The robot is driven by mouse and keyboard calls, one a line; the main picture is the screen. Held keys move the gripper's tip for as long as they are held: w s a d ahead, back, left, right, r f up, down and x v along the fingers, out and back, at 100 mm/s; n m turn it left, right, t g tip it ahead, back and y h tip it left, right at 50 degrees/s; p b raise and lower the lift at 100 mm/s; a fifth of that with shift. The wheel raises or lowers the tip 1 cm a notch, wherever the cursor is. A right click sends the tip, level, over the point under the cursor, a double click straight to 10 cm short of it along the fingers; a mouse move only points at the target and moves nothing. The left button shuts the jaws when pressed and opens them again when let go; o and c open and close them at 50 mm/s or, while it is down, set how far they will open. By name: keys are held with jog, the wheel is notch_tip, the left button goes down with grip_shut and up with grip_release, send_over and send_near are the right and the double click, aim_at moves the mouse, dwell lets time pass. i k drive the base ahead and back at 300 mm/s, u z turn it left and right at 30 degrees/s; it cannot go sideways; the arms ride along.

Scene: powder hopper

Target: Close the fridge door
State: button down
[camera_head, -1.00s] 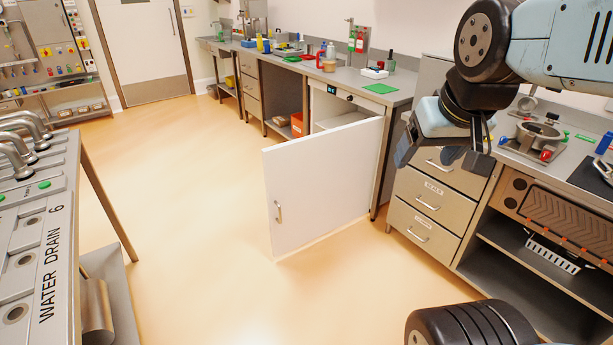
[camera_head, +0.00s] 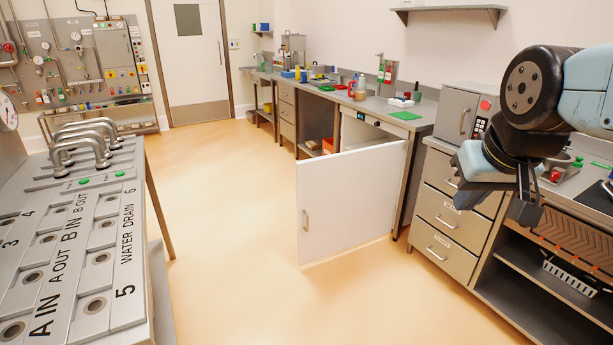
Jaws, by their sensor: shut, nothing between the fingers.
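The white fridge door (camera_head: 352,203) stands wide open, sticking out from the counter into the aisle. Its small handle (camera_head: 306,219) is near the door's left edge. The fridge (camera_head: 372,129) sits under the counter, and part of its pale inside shows above the door; most of the inside is hidden behind the door. My gripper (camera_head: 527,210) is at the right of the view, in front of the drawers, shut and empty. It is well apart from the door, to its right.
A grey drawer unit (camera_head: 447,214) stands right of the fridge, with open shelves beyond it. A panel bench marked "WATER DRAIN" (camera_head: 90,235) fills the left. The orange floor (camera_head: 235,215) between is clear. A closed room door (camera_head: 192,60) is at the back.

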aim_at(346, 201)
jog(key=u, duration=0.4)
jog(key=i, duration=1.55)
